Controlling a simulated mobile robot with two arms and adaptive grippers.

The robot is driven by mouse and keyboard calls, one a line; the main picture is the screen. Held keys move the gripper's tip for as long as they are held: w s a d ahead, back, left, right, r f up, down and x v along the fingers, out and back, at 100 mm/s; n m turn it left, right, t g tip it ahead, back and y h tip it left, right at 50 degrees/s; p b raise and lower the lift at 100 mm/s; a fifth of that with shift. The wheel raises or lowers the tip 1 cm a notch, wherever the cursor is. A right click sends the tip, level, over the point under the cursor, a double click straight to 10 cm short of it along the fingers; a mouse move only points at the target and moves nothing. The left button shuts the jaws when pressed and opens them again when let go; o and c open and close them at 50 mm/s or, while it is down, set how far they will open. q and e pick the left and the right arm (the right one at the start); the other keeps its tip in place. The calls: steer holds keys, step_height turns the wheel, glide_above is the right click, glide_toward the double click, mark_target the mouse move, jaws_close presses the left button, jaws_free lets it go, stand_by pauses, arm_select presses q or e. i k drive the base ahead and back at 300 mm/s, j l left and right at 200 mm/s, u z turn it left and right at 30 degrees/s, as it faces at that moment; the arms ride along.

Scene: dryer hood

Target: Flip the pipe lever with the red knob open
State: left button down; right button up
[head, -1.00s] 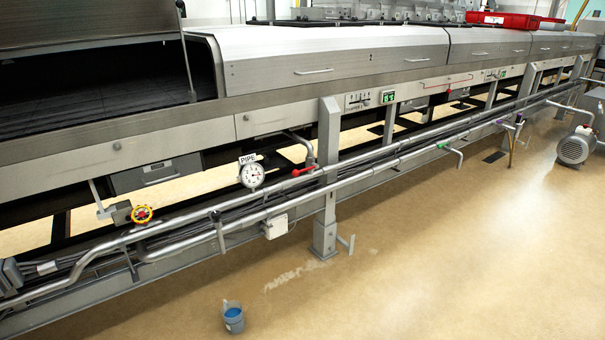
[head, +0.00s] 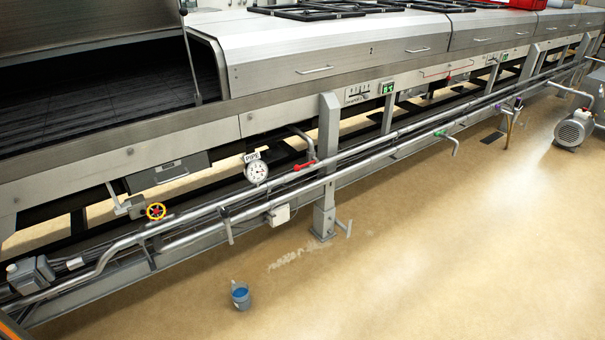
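A red lever handle (head: 304,165) sits on the silver pipe along the machine's side, just right of the round white gauge (head: 256,171) labelled PIPE. It lies roughly along the pipe, tilted slightly. Another small red part (head: 448,77) with a thin red rod shows on the machine's side panel further right. A green lever (head: 440,133) sits on the pipe farther along. Neither of my grippers is in view.
A grey post (head: 326,170) stands beside the red lever. A motor (head: 575,129) is at right. The tan floor in front is largely clear.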

mark_target(296, 168)
steer(key=i+z, duration=0.45)
steer(key=i, duration=1.95)
